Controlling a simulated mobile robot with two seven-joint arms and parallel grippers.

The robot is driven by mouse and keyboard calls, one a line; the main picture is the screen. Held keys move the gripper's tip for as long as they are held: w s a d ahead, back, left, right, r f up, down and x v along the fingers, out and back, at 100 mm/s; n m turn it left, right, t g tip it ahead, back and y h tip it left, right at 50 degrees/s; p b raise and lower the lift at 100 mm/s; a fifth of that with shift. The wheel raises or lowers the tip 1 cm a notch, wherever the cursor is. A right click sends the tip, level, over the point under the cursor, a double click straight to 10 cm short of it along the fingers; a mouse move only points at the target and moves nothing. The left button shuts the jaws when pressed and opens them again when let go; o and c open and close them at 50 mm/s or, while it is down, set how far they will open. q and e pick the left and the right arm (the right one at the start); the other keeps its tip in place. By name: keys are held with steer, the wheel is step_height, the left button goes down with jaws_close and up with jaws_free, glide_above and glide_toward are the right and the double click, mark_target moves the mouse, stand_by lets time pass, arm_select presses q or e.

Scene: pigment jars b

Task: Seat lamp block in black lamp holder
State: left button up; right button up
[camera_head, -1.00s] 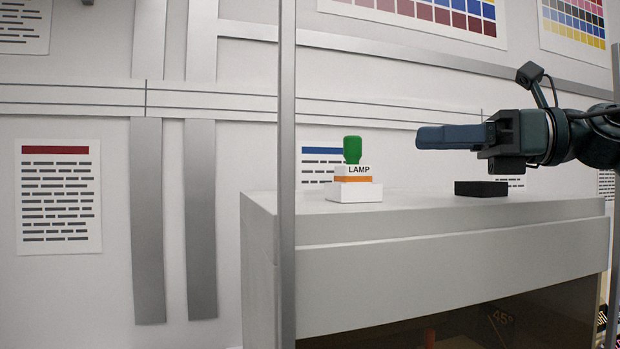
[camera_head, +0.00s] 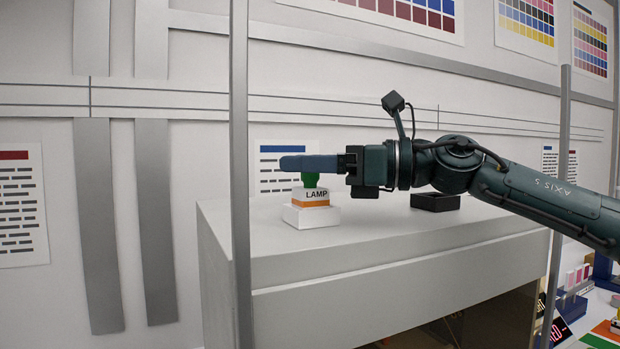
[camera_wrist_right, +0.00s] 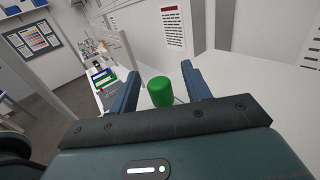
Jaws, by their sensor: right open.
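The lamp block (camera_head: 314,197) is white with an orange band, the word LAMP and a green knob (camera_head: 310,180) on top. It sits upright in or on a white square base (camera_head: 311,216) on the grey cabinet top. My right gripper (camera_head: 292,163) is level at the knob's height, its blue fingers covering the knob's upper part in the head view. In the right wrist view the green knob (camera_wrist_right: 161,91) stands between the two open fingers, with a gap to each side. The black lamp holder (camera_head: 436,202) stands to the right on the cabinet, behind my right arm. My left gripper is out of view.
The grey cabinet top (camera_head: 370,229) has free room between the lamp block and the black holder. A thin metal post (camera_head: 240,180) stands in front at the left, and another post (camera_head: 563,120) at the right. A wall with posters is behind.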

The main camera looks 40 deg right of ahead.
steer(key=shift+p+x, duration=0.35)
steer(key=shift+x, duration=0.55)
steer(key=shift+c, duration=0.6)
jaws_close()
steer(key=shift+r, duration=0.1)
